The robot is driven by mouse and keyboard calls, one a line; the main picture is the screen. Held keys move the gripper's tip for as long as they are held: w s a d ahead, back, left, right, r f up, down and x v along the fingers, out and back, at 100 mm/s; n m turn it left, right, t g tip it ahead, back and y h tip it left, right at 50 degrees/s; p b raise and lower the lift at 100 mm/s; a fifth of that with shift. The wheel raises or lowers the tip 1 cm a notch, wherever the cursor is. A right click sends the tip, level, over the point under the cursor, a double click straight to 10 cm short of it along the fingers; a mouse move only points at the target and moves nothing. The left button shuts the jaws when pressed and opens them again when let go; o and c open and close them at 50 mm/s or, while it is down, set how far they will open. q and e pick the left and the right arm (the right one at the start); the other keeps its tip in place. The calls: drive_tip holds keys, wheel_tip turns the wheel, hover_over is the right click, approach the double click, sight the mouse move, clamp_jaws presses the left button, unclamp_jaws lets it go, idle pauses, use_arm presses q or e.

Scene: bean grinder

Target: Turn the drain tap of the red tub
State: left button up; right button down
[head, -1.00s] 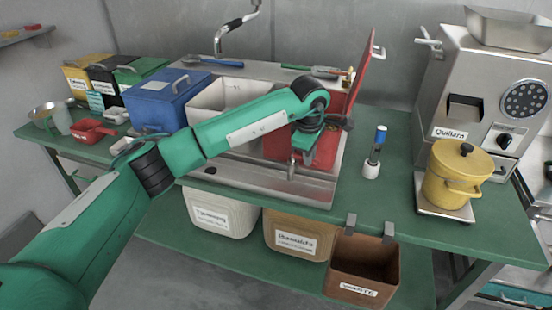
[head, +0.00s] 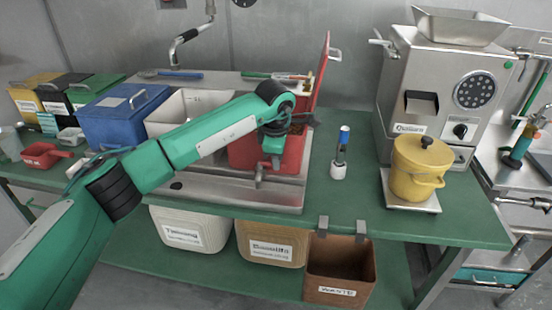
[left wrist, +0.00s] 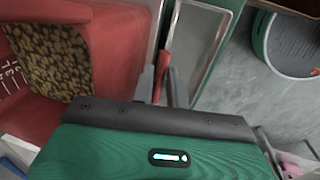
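The red tub (head: 290,153) stands in the steel sink unit, its red lid (head: 322,72) raised. Its drain tap (head: 259,175) is at the front, low down. My left gripper (head: 270,155) is in front of the tub, just above the tap. In the left wrist view, the red tub (left wrist: 115,45) holds speckled beans. There the two fingers of my left gripper (left wrist: 160,88) stand close together on either side of a narrow red tap handle (left wrist: 165,45). I cannot tell whether they press on it. My right gripper is not in view.
A white bin (head: 185,110) and a blue box (head: 125,115) stand left of the tub. A blue-handled tool in a white holder (head: 340,160) stands on the green bench to the right. A brown waste bin (head: 340,268) hangs below.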

use_arm(q)
drive_tip(key=o, duration=0.3)
